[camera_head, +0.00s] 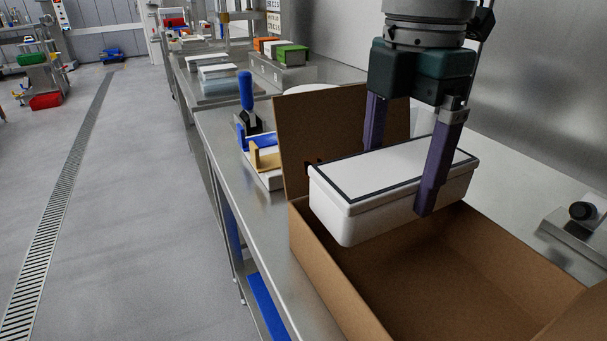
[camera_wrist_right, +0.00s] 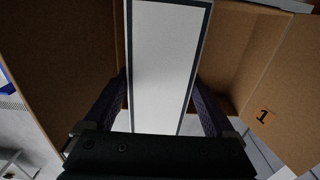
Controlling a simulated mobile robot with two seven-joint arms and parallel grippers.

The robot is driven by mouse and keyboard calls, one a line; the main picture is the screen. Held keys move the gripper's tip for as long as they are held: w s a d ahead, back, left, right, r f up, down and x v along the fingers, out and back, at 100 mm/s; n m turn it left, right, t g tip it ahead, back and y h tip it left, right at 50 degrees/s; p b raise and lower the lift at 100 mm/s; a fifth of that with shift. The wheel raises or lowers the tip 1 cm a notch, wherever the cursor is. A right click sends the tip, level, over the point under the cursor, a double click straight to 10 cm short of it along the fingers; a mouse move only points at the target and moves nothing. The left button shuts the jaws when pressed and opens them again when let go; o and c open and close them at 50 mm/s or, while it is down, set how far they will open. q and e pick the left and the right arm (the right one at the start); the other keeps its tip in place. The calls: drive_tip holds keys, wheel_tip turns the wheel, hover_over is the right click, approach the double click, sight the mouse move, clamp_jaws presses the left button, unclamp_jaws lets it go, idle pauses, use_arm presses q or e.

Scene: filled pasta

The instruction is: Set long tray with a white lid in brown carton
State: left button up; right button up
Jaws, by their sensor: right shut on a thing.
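The long white tray (camera_head: 380,205) has a white lid (camera_head: 400,165) with a dark border. My right gripper (camera_head: 400,195) is shut on the tray, one purple finger on each long side. The tray hangs level above the far part of the open brown carton (camera_head: 360,295), whose floor looks empty where it shows. In the right wrist view the lid (camera_wrist_right: 165,65) lies between the two fingers (camera_wrist_right: 165,115), with carton walls (camera_wrist_right: 235,60) around it. The carton's near right corner is cut off in the head view. My left gripper is not in view.
The carton's raised flap (camera_head: 315,130) stands behind the tray. A blue-handled tool (camera_head: 246,92) and a blue and tan holder (camera_head: 264,155) stand left of it. A metal device (camera_head: 580,225) is at the right. Green, white and orange boxes (camera_head: 290,55) are farther back.

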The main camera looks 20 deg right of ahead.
sight(398, 162)
wheel_tip(398, 162, down, 8)
drive_tip(key=shift+r+b, duration=0.1)
drive_tip(key=shift+b, duration=0.5)
drive_tip(key=o, duration=1.3)
drive_tip(key=shift+f, duration=0.2)
drive_tip(key=shift+r, duration=0.15)
wheel_tip(398, 162, up, 12)
drive_tip(key=shift+r+p, duration=0.1)
drive_tip(key=shift+p, duration=0.9)
